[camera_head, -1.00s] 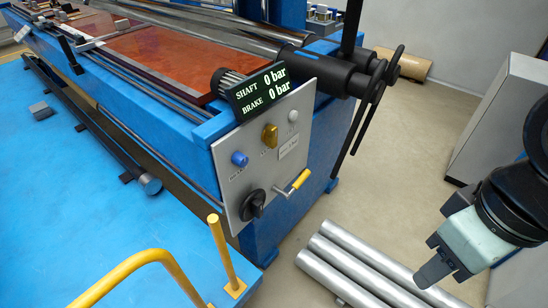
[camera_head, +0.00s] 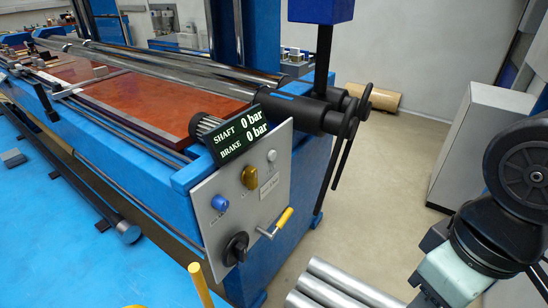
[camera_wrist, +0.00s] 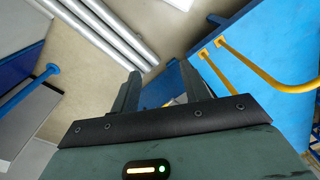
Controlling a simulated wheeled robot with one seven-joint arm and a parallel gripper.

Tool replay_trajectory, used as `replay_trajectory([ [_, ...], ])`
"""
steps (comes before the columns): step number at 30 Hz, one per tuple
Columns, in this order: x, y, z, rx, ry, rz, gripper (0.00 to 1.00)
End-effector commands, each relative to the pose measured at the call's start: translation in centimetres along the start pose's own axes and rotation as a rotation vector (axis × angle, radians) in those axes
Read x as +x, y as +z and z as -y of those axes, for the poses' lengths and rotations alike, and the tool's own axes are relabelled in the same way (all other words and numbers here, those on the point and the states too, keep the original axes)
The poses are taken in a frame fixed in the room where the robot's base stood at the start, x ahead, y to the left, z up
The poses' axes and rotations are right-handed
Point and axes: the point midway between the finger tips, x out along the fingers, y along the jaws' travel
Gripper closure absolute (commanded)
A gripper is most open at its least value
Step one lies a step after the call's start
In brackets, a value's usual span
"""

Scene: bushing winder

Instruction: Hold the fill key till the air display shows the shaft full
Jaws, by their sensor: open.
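The air display (camera_head: 237,136) on the winder reads SHAFT 0 bar and BRAKE 0 bar. Below it, a grey control panel (camera_head: 212,240) carries a blue button (camera_head: 220,202), an amber button (camera_head: 249,177) and a pale button (camera_head: 271,156). Their labels are too small to read, so I cannot tell which is the fill key. The dark shaft end (camera_head: 300,112) sticks out above the panel. My gripper shows in the wrist view (camera_wrist: 160,88), open and empty. In the head view it is at the lower right, well apart from the panel, its fingertips out of frame.
The panel also has a black rotary knob (camera_head: 236,248) and a yellow-handled lever (camera_head: 277,224). Silver tubes (camera_head: 340,282) lie on the floor between panel and gripper. A yellow rail (camera_wrist: 262,75) stands on the blue platform. A grey cabinet (camera_head: 475,140) stands at right.

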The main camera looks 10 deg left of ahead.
Motion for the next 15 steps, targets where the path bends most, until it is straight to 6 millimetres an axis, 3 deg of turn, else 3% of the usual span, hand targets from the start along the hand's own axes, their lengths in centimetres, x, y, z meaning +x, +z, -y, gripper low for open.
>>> replay_trajectory([
  [4,0.00,0.00,0.00,0.000,0.000,0.000,0.55],
  [9,0.00,0.00,0.00,0.000,0.000,0.000,1.00],
  [15,0.00,0.00,0.00,0.000,0.000,0.000,1.00],
])
